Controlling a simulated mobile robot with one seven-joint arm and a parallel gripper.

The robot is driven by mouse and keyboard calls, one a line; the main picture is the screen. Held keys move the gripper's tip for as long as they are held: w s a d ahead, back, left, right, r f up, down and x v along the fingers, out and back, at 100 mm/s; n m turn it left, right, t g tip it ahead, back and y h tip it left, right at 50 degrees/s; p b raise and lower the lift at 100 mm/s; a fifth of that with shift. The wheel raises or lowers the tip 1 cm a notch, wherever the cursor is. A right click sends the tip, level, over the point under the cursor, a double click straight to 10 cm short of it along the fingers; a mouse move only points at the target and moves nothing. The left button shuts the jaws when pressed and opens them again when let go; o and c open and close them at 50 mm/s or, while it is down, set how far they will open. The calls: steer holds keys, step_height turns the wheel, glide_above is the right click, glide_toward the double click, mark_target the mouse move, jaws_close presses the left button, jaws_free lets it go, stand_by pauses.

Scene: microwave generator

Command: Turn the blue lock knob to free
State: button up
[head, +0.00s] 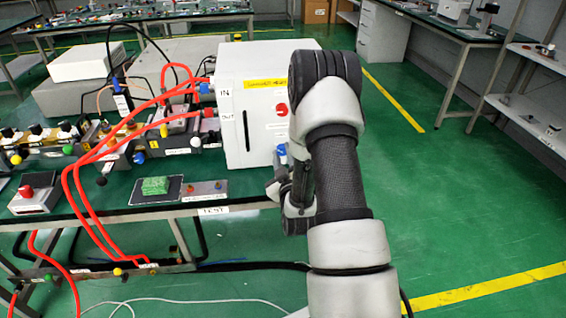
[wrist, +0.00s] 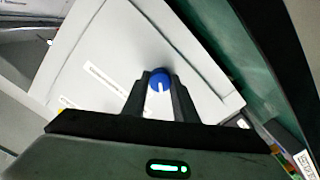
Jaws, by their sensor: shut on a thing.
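The blue lock knob (wrist: 158,79) is on the face of the white generator box. In the wrist view it sits between the fingertips of my gripper (wrist: 160,88), which is shut on it. A white pointer line on the knob runs toward the gripper's palm. In the head view, a blue bit of the knob (head: 281,151) shows at the lower right of the white box (head: 245,95), just left of my arm. My arm hides most of my gripper there.
Red hoses (head: 100,150) run from the box's left side, marked IN and OUT, down past the bench edge. A green block (head: 155,185) lies on a dark plate. A red button box (head: 35,197) stands at left. The floor right of my arm is clear.

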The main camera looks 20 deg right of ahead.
steer(key=n+b, duration=0.4)
steer(key=shift+f, duration=0.2)
steer(key=shift+r+n+b, duration=0.1)
steer(key=shift+n+b, duration=1.25)
steer(key=shift+n, duration=0.35)
steer(key=o, duration=1)
steer(key=shift+o, duration=0.2)
